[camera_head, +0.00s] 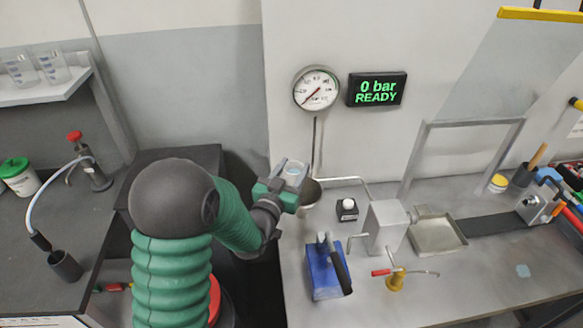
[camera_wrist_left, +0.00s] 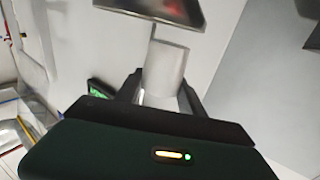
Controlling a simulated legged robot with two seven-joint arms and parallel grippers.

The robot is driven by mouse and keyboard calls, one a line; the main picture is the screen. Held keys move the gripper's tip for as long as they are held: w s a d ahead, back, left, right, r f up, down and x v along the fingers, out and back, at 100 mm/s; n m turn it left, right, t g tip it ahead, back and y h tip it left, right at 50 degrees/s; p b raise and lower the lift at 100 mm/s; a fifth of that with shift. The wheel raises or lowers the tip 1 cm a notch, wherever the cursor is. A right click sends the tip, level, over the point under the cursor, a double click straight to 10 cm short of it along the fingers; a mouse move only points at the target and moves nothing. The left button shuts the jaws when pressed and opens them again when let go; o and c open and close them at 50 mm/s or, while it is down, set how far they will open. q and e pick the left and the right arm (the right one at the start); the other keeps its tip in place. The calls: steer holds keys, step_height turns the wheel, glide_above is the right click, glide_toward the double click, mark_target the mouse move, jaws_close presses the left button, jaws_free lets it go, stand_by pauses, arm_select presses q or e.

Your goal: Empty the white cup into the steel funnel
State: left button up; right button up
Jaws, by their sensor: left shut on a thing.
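The white cup (camera_head: 294,171) is held between the fingers of my left gripper (camera_head: 289,181), beside the wall under the gauge. Its rim faces up toward the head camera; what is inside is too small to tell. In the left wrist view the cup (camera_wrist_left: 166,72) stands between both fingers (camera_wrist_left: 160,92), which are shut on it. My right gripper is not in view.
A pressure gauge (camera_head: 316,88) and a "0 bar READY" display (camera_head: 377,89) hang on the wall. A blue block with a handle (camera_head: 324,274), a steel box (camera_head: 386,225) and a metal tray (camera_head: 437,237) stand on the bench. Free bench lies at front right.

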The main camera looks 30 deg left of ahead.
arm_select(q)
steer(key=shift+w+d+f+m, duration=0.1)
steer(key=shift+d+f+m, duration=0.05)
steer(key=shift+f+m, duration=0.15)
steer(key=shift+w+m, duration=0.1)
steer(key=shift+m, duration=0.9)
steer(key=shift+f+m, duration=0.1)
steer(key=shift+m, duration=0.9)
steer(key=shift+f+m+b, duration=0.2)
steer(key=shift+m+b, duration=0.1)
steer(key=shift+m, duration=0.4)
steer(key=m, duration=0.1)
steer(key=m+b, duration=0.1)
steer(key=shift+a+m, duration=0.2)
steer(key=shift+m, duration=0.1)
steer(key=m, duration=0.1)
steer(key=m+b, duration=0.1)
steer(key=shift+d+r+m, duration=0.15)
steer(key=shift+d+m, duration=0.2)
steer(key=shift+m, duration=0.05)
steer(key=m, duration=0.1)
steer(key=d+m+b, duration=0.1)
steer(key=m, duration=0.1)
steer(key=shift+r, duration=0.1)
steer(key=shift+d+r+m+b, duration=0.15)
steer(key=shift+m+b, duration=0.3)
steer(key=shift+m, duration=0.95)
